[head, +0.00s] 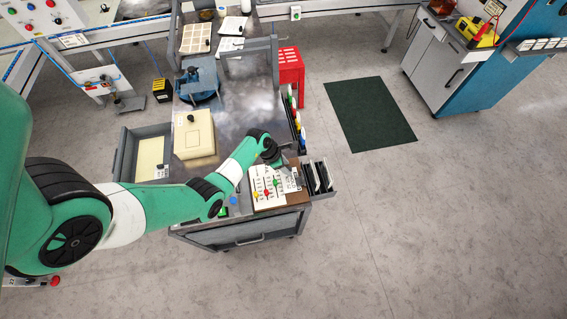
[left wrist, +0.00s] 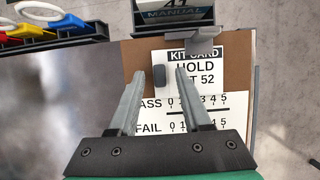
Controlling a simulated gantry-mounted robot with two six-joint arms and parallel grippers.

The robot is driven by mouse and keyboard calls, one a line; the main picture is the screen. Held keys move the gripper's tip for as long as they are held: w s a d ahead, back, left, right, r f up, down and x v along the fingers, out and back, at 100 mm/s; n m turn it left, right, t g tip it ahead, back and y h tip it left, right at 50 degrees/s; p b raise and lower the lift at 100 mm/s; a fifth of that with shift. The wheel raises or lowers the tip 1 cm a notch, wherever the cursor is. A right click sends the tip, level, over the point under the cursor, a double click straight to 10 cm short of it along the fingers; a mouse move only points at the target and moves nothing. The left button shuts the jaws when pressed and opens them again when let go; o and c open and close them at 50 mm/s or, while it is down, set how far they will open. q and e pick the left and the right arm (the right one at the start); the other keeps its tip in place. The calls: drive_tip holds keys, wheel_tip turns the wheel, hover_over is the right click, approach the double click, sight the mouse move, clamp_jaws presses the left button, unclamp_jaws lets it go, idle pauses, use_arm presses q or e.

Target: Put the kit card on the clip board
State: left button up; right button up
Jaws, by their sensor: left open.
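The kit card (left wrist: 195,65) is white with a black header and reads HOLD; it shows in the left wrist view. It appears to lie over the brown clip board (left wrist: 236,47), whose grey clip is at the top edge. A small dark grey tab (left wrist: 160,84) stands at the card's left side. My left gripper (left wrist: 160,72) is open, its fingertips on either side of the tab with gaps showing. Whether they touch the card is unclear. In the head view my left gripper (head: 284,170) is above the bench's front right corner, partly hiding the card. My right gripper is not in view.
A white board with coloured pegs (head: 262,183) lies just left of the gripper. A rack of black manuals (head: 318,177) stands close on the right. Coloured-handled items (head: 295,118) line the bench's right edge. A cream box (head: 194,134) stands further left.

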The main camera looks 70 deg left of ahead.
sight(275, 174)
use_arm(q)
drive_tip(key=p+v, duration=0.5)
drive_tip(key=v, duration=0.6)
drive_tip(key=shift+s+r+p, duration=0.2)
drive_tip(key=shift+r+p, duration=0.1)
